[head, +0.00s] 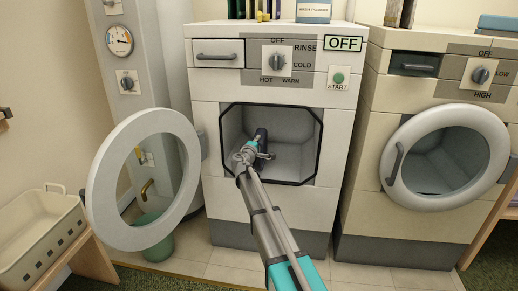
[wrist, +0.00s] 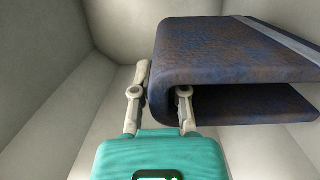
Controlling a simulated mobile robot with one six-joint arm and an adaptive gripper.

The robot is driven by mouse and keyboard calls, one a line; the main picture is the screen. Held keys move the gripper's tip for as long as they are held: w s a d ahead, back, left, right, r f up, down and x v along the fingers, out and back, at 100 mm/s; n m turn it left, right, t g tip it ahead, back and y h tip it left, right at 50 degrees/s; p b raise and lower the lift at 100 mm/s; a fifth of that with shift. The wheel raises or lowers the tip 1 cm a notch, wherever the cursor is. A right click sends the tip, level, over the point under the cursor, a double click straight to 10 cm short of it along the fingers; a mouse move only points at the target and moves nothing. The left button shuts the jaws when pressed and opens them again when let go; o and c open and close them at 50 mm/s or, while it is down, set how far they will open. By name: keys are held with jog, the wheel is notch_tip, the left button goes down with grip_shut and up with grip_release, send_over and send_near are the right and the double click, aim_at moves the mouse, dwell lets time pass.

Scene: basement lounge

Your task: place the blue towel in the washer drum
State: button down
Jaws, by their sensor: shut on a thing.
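The washer (head: 218,113) stands in the middle of the head view with its round door (head: 103,178) swung open to the left. My arm reaches into its square drum opening (head: 313,165). The folded blue towel (head: 261,136) shows as a small dark shape inside the opening. In the wrist view the towel (wrist: 225,55) is dark blue with brownish mottling and a pale stripe, folded over with a gap between its layers. My gripper (wrist: 162,85) is shut on its folded left edge, one finger outside and one in the gap. Pale drum walls (wrist: 50,60) surround it.
A second machine (head: 400,225) with a closed round door stands at the right. A white basket (head: 40,235) sits on a wooden stand at the left. A green bucket (head: 157,245) is behind the open door. Bottles and a box (head: 313,12) stand on the washer.

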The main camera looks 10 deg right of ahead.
jog(key=shift+f+b, duration=0.3)
jog(key=shift+f, duration=0.45)
jog(key=c, duration=0.6)
grip_release()
jog(key=shift+c, duration=0.2)
jog(key=shift+r, duration=0.2)
jog(key=v, duration=1.2)
jog(key=shift+d+f, duration=0.1)
